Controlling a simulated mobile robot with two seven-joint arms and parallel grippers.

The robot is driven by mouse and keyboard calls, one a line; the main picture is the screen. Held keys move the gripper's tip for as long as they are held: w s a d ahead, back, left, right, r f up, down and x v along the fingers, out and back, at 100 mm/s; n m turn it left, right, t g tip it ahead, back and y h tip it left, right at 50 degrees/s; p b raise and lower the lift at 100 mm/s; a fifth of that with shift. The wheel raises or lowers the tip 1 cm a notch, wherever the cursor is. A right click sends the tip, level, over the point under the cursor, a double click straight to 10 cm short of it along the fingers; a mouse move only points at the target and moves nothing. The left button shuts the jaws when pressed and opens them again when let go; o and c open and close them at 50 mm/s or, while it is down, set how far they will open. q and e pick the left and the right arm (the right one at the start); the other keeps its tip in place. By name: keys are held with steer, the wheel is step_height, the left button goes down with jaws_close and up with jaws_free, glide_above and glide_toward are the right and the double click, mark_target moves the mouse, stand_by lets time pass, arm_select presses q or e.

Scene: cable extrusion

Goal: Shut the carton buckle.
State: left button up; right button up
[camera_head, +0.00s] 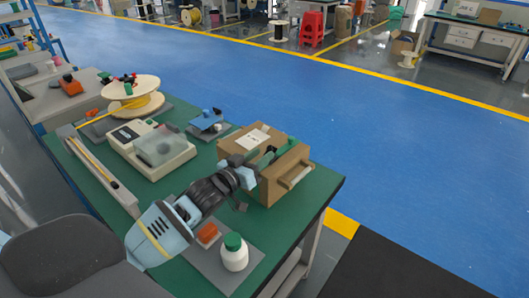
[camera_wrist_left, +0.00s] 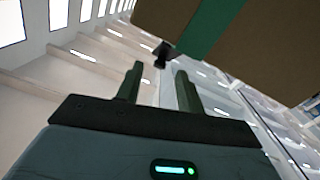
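The brown carton (camera_head: 238,147) stands on the green table with a white label on top. A green strap (camera_wrist_left: 213,28) runs over it in the left wrist view, and a green piece also shows on top in the head view. A small black buckle part (camera_wrist_left: 162,54) sticks out from the carton's lower edge in the left wrist view. My left gripper (camera_wrist_left: 157,70) is open, its two fingers apart just short of the buckle part, which is roughly in line with the gap. In the head view this gripper (camera_head: 262,163) is at the carton, its fingertips hard to make out. My right gripper is not in view.
A white bottle with a green cap (camera_head: 235,256) and an orange part (camera_head: 207,233) stand on a grey mat near my left arm. A grey-white device (camera_head: 152,148), a cable spool (camera_head: 131,90) and a blue part (camera_head: 208,121) lie behind. The table's right corner is bare.

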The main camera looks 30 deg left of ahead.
arm_select(q)
steer(key=shift+w+d, duration=0.1)
steer(key=shift+w, duration=1.15)
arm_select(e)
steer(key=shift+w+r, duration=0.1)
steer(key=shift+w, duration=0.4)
